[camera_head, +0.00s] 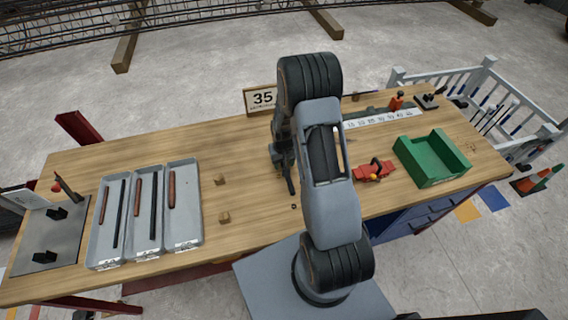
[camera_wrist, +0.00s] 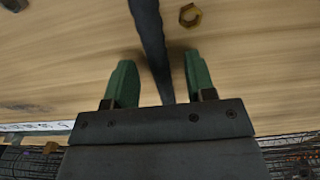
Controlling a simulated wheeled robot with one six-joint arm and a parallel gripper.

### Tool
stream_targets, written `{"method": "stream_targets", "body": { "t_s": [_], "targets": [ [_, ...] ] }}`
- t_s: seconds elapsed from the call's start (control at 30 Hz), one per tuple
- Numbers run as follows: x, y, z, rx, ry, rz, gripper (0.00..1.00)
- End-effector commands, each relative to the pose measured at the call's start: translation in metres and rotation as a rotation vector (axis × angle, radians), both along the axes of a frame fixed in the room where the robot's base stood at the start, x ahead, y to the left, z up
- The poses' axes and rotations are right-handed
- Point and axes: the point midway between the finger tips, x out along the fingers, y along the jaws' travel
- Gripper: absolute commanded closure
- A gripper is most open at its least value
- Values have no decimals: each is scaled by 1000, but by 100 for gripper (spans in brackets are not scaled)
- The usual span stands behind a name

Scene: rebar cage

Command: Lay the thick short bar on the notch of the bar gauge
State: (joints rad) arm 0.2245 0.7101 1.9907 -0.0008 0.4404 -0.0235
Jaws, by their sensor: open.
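A dark bar (camera_wrist: 149,30) lies on the wooden table and runs between my open fingers in the wrist view; its end by the palm is hidden. In the head view a short piece of it (camera_head: 290,185) shows below my gripper (camera_head: 283,158). I take it for the thick short bar. My gripper (camera_wrist: 158,68) has green fingertips on either side of the bar, with gaps at both sides. The bar gauge seems to be the long piece with a white numbered strip (camera_head: 385,119) at the back right, partly hidden by my arm; its notches are too small to tell.
A sign reading 35 (camera_head: 262,98) stands at the back. A brass nut (camera_wrist: 190,15) lies near the bar. Three grey trays (camera_head: 183,238) with bars stand at the left. A green bin (camera_head: 430,158) and a red tool (camera_head: 373,171) are at the right.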

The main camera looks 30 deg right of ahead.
Motion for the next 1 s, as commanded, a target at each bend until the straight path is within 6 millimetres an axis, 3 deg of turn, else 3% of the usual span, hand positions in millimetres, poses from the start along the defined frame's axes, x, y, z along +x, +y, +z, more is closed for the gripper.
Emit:
{"method": "stream_targets", "body": {
  "t_s": [0.2, 0.73, 1.0],
  "targets": [
    [0, 0, -1, 0, 0, 0, 50],
    [0, 0, 0, 0, 0, 0, 100],
    [0, 0, 0, 0, 1, 0, 100]
  ]
}}
